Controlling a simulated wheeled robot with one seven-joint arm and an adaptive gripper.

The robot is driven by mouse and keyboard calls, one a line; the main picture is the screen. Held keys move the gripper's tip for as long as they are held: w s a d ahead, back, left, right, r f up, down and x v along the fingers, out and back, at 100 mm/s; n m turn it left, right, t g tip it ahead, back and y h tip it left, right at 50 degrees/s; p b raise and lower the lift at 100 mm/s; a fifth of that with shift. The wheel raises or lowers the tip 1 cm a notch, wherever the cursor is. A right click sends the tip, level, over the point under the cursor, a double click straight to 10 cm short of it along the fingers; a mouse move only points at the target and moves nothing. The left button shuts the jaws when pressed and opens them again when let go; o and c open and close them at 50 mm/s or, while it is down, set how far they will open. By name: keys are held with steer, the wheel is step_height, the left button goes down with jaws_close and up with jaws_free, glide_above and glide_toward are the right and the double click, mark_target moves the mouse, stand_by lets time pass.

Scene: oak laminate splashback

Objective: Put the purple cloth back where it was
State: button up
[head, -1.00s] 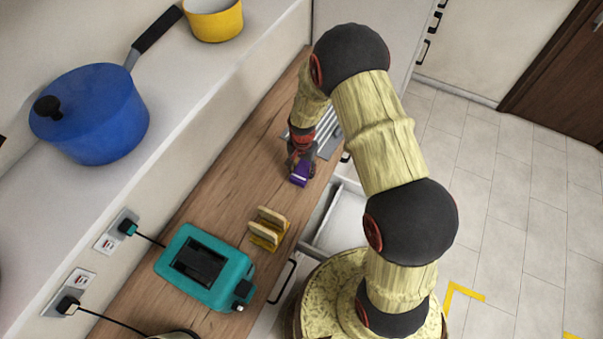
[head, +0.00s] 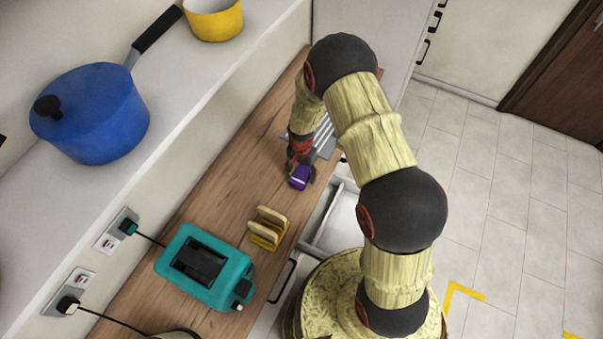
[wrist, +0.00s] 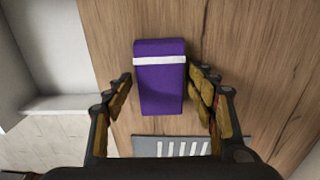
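The purple cloth (head: 300,178), a folded block with a white stripe, lies on the wooden counter in the head view. It also shows in the wrist view (wrist: 160,88), where it sits between the two fingers. My gripper (head: 301,170) is open around it. In the wrist view a strip of counter shows between the cloth and each finger, so neither finger appears to touch it.
A grey slotted plate (head: 326,138) lies on the counter just beyond the cloth. A yellow rack (head: 268,229) and a teal toaster-like appliance (head: 205,267) stand nearer. An open drawer (head: 342,218) juts from the counter front. A blue pot (head: 90,115) stands on the ledge.

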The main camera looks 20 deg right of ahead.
steer(key=shift+o, duration=0.5)
steer(key=shift+r, duration=0.35)
step_height(320, 180, up, 12)
step_height(320, 180, up, 9)
steer(key=n+t, duration=0.1)
glide_above(302, 174)
steer(key=s+r+n+t, duration=0.1)
steer(key=s+r+n, duration=0.35)
steer(key=r, duration=0.85)
steer(key=s+r+n+t, duration=0.1)
steer(key=s+r, duration=0.5)
steer(key=s, duration=0.4)
steer(key=s+r+n+t, duration=0.2)
steer(key=s+r, duration=0.5)
steer(key=s, duration=0.3)
steer(key=shift+t, duration=0.3)
